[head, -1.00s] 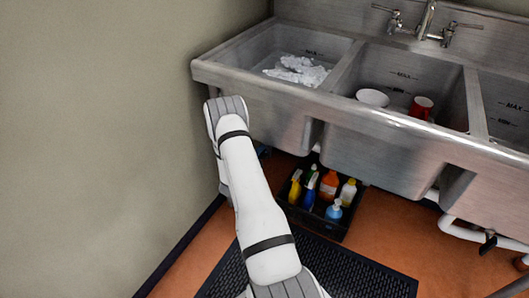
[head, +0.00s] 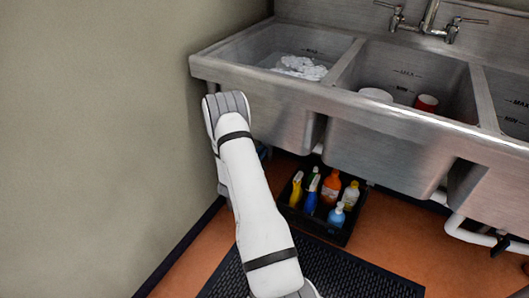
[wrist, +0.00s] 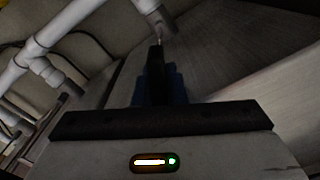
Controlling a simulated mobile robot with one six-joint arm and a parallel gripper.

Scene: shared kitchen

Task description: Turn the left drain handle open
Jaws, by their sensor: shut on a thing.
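The left drain handle (wrist: 156,57) shows in the wrist view as a narrow dark piece below the pale drain pipe end (wrist: 158,18). It is dim, and where handle and fingers meet is hard to make out. My gripper (wrist: 158,82) is shut on it, with dark and blue parts close together at the middle of the wrist view. In the head view my gripper and this handle are hidden behind my arm and under the left basin of the steel sink (head: 265,95).
White pipes (wrist: 50,35) run at the upper left of the wrist view. In the head view a black crate (head: 335,237) of several bottles stands under the sink, right of my arm. A wall (head: 90,130) is close on the left. A dark mat (head: 340,272) lies on the floor.

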